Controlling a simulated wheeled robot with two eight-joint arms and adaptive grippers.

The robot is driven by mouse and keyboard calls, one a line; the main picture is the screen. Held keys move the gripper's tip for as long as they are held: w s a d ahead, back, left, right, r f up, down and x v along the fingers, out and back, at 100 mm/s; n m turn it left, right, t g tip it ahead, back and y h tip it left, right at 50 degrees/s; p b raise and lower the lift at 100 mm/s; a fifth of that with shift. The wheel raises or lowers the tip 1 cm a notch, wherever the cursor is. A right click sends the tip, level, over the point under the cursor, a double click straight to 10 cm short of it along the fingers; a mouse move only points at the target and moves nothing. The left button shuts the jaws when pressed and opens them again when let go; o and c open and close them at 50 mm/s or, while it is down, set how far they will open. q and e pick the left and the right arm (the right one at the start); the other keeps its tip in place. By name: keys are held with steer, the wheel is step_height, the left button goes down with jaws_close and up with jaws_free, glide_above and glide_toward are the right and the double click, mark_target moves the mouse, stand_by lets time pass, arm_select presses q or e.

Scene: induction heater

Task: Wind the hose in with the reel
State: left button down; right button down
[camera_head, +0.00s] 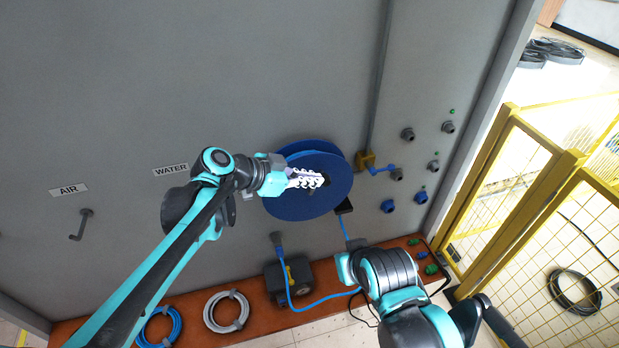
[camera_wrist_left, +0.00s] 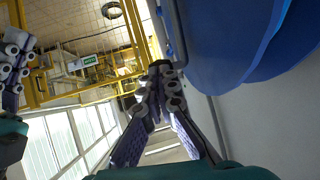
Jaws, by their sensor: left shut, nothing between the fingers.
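The blue hose reel (camera_head: 300,212) is mounted on the grey wall. Its blue discs also fill the upper right of the left wrist view (camera_wrist_left: 225,50). A blue hose (camera_head: 322,301) loops low beside the dark unit below the reel. My left gripper (camera_head: 320,180) is in front of the reel's face, shut and empty, and covers part of it. In the wrist view its fingertips (camera_wrist_left: 162,68) meet beside the reel; contact with it cannot be told. My right arm is at lower right; its fingers are hidden in the head view. Part of a gripper, seemingly my right (camera_wrist_left: 13,70), shows at the wrist view's left edge.
A dark unit (camera_head: 285,287) stands on the orange-brown ledge (camera_head: 255,325). Coiled blue (camera_head: 158,325) and grey hoses (camera_head: 227,311) lie lower left. Knobs and fittings (camera_head: 408,134) dot the wall right of the reel. A yellow mesh fence (camera_head: 520,190) is at right.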

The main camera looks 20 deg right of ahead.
mark_target(329, 179)
arm_select(q)
steer(key=d+y+p, duration=0.1)
steer(key=d+y, duration=0.1)
steer(key=shift+d+r+y, duration=0.15)
steer(key=shift+d+y, duration=0.15)
steer(key=shift+d, duration=0.4)
steer(key=shift+d+f+b, duration=0.3)
steer(key=shift+d+f, duration=0.1)
steer(key=shift+d, duration=0.05)
steer(key=shift+r, duration=0.15)
